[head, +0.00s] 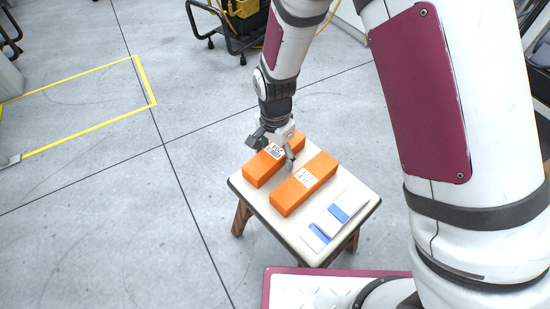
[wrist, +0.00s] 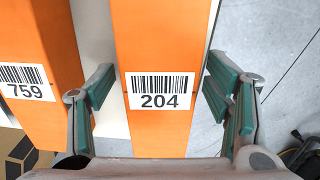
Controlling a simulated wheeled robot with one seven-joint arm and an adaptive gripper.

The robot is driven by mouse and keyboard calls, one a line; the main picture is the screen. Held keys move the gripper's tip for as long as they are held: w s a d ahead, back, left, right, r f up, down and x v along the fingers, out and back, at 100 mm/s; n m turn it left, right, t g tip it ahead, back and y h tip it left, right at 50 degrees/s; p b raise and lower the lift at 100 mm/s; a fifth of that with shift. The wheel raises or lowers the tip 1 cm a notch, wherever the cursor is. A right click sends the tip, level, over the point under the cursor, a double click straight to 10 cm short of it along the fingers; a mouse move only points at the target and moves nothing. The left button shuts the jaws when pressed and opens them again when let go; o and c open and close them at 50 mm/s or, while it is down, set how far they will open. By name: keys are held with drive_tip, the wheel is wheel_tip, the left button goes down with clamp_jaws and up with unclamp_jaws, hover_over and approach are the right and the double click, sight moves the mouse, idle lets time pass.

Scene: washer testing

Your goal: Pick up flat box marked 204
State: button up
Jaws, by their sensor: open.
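The box marked 204 is an orange block; in the wrist view its orange face (wrist: 160,35) fills the middle, with a white barcode label reading 204. In the head view it appears to be the far-left orange box (head: 259,171) on the small stool. My gripper (head: 273,150) is open above that box. In the wrist view my gripper (wrist: 160,82) has its two green-padded fingers on either side of the box, with gaps visible on both sides. The exact finger height beside the box is hard to tell.
A second orange box (head: 303,184), marked 759 in the wrist view (wrist: 38,45), lies close beside it on the white-topped stool (head: 285,224). Blue-and-white flat items (head: 328,222) lie at the stool's near right. Open floor with yellow tape (head: 90,119) is at left.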

drive_tip(key=shift+c, duration=0.3)
drive_tip(key=c, duration=1.4)
drive_tip(key=shift+c, duration=0.2)
